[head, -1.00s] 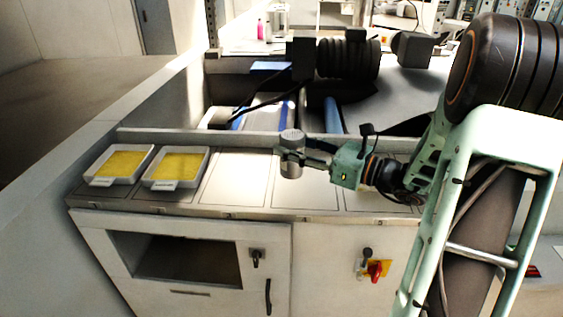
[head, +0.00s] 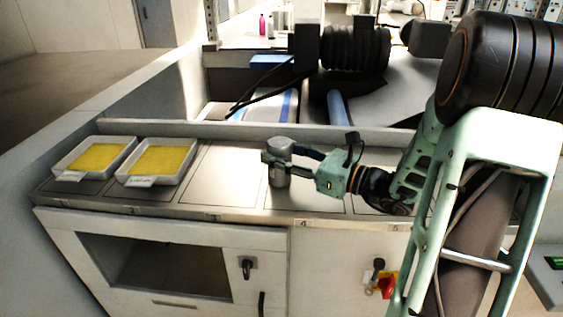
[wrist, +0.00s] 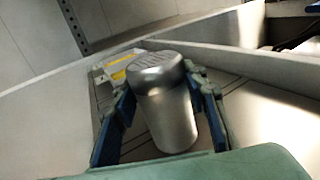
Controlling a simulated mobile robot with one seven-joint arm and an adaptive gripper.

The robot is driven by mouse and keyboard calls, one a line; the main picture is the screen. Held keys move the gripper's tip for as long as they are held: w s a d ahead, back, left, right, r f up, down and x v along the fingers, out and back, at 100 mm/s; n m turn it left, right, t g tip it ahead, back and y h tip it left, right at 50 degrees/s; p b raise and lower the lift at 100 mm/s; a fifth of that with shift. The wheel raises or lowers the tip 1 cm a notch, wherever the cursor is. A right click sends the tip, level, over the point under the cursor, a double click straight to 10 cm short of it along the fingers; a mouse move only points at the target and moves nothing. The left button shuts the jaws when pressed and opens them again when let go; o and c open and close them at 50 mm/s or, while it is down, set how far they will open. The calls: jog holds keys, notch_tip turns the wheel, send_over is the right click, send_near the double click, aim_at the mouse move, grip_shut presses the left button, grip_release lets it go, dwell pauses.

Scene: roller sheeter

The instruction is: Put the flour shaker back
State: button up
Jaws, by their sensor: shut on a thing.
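The flour shaker (head: 280,174) is a silver metal cylinder with a domed, perforated-looking top. In the head view it stands upright at the steel counter (head: 226,185), around the outlined panels in the middle. I cannot tell whether its base touches the counter. My gripper (head: 280,160) is shut on it from the right, around its upper part.
Two white trays of yellow stuff, a left one (head: 62,171) and a right one (head: 124,180), stand on the counter's left panels. A low wall (head: 230,130) runs behind the counter. Dark machinery (head: 355,52) lies beyond it. The panels between trays and shaker are clear.

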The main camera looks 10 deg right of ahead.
jog(key=shift+f, duration=0.3)
jog(key=shift+f, duration=0.15)
jog(key=o, duration=1.3)
jog(key=shift+r, duration=0.2)
jog(key=v, duration=1.2)
jog(key=shift+p, duration=0.3)
